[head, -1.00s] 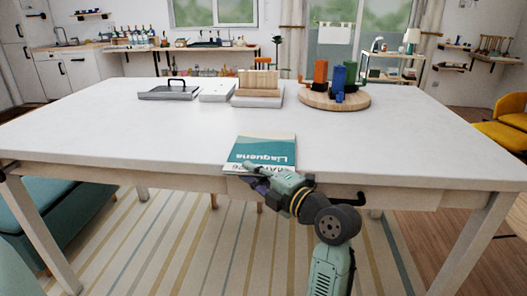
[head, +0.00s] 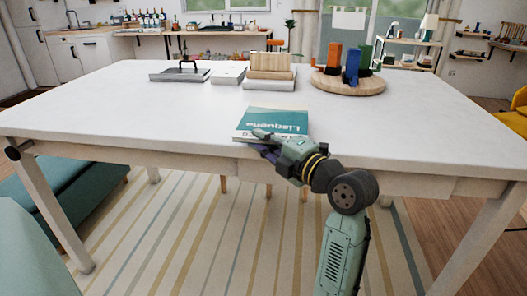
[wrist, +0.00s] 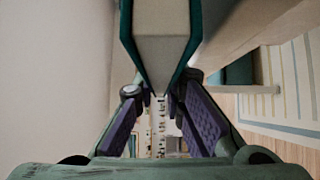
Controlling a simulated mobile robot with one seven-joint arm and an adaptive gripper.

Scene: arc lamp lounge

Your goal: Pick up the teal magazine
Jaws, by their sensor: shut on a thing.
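The teal magazine (head: 272,120), with a white lower band and pale lettering, is at the table's front edge in the head view. My gripper (head: 262,143) comes from the front right and is shut on its near edge. In the wrist view the magazine (wrist: 160,50) shows edge-on, with teal covers on both sides of pale pages, between the fingers of my gripper (wrist: 160,112). The fingers hide part of its near edge. I cannot tell whether it rests on the tabletop or is slightly above it.
The white table (head: 150,115) is clear around the magazine. At the back stand a grey tray with a black handle (head: 180,75), a white box (head: 228,76), a wooden slotted block (head: 270,67) and a round wooden board (head: 350,87) with coloured blocks. A teal bench (head: 65,195) is at left.

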